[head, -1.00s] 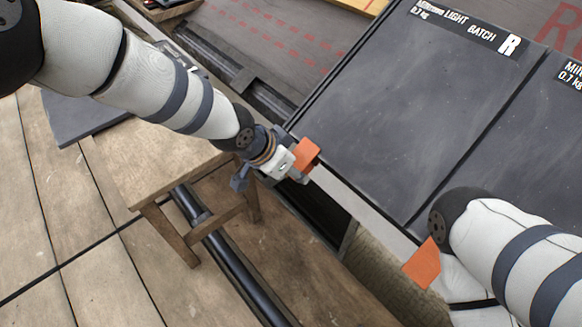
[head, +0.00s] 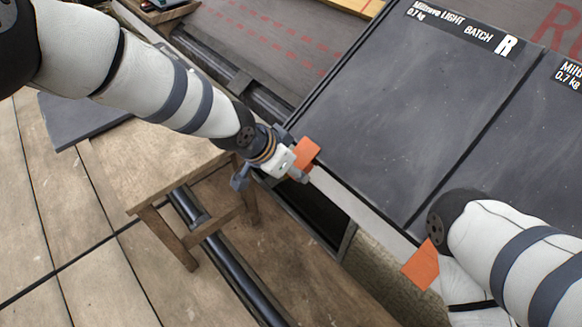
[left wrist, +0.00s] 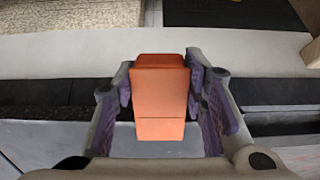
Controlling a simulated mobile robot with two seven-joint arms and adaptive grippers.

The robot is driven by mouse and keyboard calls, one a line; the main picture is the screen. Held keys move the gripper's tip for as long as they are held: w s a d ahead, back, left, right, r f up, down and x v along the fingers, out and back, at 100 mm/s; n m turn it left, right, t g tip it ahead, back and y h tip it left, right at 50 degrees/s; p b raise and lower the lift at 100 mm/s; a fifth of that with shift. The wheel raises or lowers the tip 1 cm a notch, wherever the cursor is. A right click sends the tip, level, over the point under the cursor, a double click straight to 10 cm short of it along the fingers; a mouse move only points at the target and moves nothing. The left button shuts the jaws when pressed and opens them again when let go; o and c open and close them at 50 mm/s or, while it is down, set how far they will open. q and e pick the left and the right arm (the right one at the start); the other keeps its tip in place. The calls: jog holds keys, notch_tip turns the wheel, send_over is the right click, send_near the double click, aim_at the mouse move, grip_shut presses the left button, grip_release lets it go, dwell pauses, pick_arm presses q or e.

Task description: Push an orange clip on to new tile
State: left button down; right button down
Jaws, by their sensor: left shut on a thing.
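My left gripper (head: 292,170) is at the near left corner of a dark tile (head: 400,110) labelled "LIGHT BATCH R". It is shut on an orange clip (head: 306,152). In the left wrist view the clip (left wrist: 159,98) stands between the two purple-padded fingers, over the tile's dark edge. I cannot tell how far the clip is seated on that edge. A second orange clip (head: 422,265) is at the tiles' near edge, beside my right arm. My right gripper's fingers are hidden or out of frame.
Another dark tile (head: 545,140) lies to the right. A wooden stool (head: 150,165) with a dark slab (head: 75,125) behind it stands at left on the plank floor (head: 60,240). A dark gap and black pipe (head: 235,270) run below the tile edge. Red-printed underlay (head: 265,40) lies behind.

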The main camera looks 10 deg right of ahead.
pick_arm(q)
jog(key=shift+w+d+r, duration=0.25)
jog(key=shift+w+d, duration=0.05)
dwell(0.4)
jog(key=c, duration=0.9)
grip_release()
jog(key=shift+s+a, duration=0.1)
jog(key=p+v, duration=0.6)
jog(key=shift+s+a+r, duration=0.15)
jog(key=shift+a+r, duration=0.05)
jog(key=shift+r, duration=0.1)
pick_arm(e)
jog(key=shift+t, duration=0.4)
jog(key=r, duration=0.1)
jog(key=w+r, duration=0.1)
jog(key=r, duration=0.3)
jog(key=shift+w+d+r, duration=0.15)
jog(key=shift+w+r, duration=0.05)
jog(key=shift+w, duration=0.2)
